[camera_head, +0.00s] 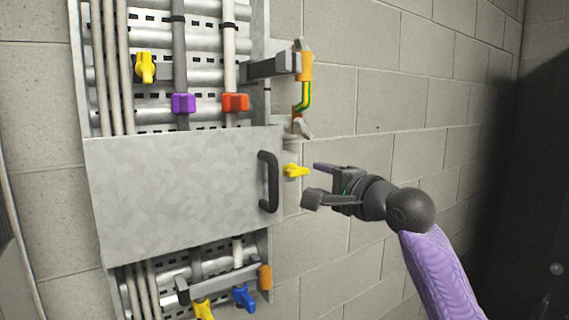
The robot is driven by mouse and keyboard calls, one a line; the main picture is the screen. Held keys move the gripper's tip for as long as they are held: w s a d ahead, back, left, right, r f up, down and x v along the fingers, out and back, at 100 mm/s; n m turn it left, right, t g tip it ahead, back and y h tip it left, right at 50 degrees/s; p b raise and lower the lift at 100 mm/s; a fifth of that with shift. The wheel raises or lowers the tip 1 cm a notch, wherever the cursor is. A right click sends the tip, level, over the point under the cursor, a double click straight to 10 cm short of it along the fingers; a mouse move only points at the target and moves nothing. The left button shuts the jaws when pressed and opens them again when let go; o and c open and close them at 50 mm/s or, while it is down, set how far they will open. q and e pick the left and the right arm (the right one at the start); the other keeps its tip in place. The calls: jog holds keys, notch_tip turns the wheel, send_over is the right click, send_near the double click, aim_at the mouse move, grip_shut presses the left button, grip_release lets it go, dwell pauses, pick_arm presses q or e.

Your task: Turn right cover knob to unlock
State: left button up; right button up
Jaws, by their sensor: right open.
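The right cover knob (296,171) is small and yellow. It sits at the right edge of the grey metal cover (180,190), just right of the black handle (268,182). My right gripper (314,182) is open and empty, just right of the knob. Its two fingers point left toward the knob, one a little above and one below its height. I see a gap between the fingers and the knob. My left gripper is not in view.
Above the cover are a yellow knob (145,67), a purple clamp (183,103) and an orange-red clamp (236,102) on pipes. A bracket with a green-yellow wire (305,96) juts out at the upper right. Below are blue (243,297) and yellow knobs. Bare block wall lies right.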

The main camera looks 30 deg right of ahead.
aim_at(300, 173)
jog(key=w, duration=0.2)
jog(key=w+p, duration=0.1)
jog(key=w, duration=0.1)
jog(key=w+p, duration=0.1)
jog(key=w, duration=0.2)
jog(key=shift+a, duration=0.35)
jog(key=shift+w+d+p, duration=0.1)
jog(key=shift+w+p, duration=0.15)
jog(key=shift+p, duration=0.05)
jog(key=shift+f, duration=0.1)
grip_shut()
